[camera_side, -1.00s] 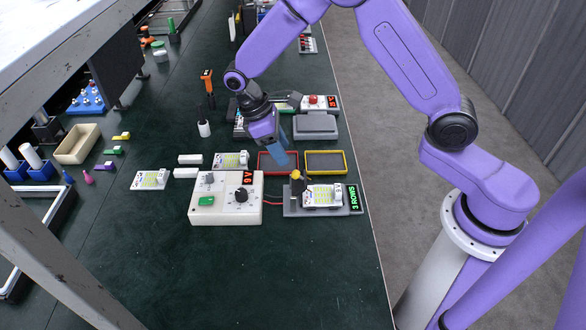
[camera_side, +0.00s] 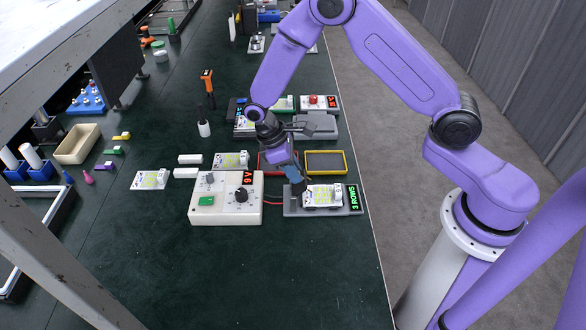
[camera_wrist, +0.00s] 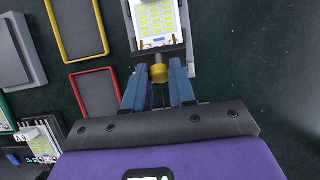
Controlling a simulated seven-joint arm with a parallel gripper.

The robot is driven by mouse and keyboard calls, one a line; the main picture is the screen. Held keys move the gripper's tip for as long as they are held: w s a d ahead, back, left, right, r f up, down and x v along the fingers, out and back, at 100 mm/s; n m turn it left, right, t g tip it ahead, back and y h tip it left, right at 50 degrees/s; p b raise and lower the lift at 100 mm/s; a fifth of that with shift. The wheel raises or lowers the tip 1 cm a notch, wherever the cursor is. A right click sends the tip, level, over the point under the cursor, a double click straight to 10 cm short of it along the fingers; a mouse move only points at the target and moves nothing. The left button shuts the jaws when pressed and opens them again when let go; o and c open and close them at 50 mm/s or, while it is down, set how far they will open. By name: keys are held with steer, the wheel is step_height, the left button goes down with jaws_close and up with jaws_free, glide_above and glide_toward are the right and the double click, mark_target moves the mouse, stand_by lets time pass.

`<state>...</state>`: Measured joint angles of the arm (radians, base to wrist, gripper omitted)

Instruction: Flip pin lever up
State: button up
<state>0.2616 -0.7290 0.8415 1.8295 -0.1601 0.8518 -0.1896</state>
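The pin lever, a dark post with a yellow knob (camera_wrist: 159,73), stands at the left end of a grey fixture (camera_side: 348,209). A white board with yellow rows (camera_side: 322,195) lies on the fixture, and a green "3 ROWS" display (camera_side: 353,198) is at its right. My gripper (camera_side: 293,178) is down over the lever and hides the knob in the side view. In the wrist view its blue fingers (camera_wrist: 156,75) stand on both sides of the knob, open, with narrow gaps showing.
A cream control box with a "9V" display (camera_side: 225,213) stands just left of the fixture. Behind are a red-rimmed tray (camera_wrist: 97,92) and a yellow-rimmed tray (camera_side: 326,163). More boards and white blocks lie to the left. The table front is clear.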

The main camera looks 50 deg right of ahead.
jaws_close()
steer(key=shift+w+a, duration=0.1)
steer(key=shift+w+a+f+g+h, duration=0.2)
steer(key=shift+w+a+g+h, duration=0.2)
steer(key=shift+g+h, duration=0.35)
steer(key=shift+w+a+f+g+h, duration=0.2)
steer(key=shift+w+a+g+h, duration=0.25)
steer(key=shift+g+h, duration=0.35)
steer(key=shift+w+a+f+g+h, duration=0.2)
steer(key=shift+w+a+g+h, duration=0.2)
steer(key=shift+g+h, duration=0.35)
steer(key=o, duration=0.7)
jaws_free()
steer(key=shift+o, duration=0.2)
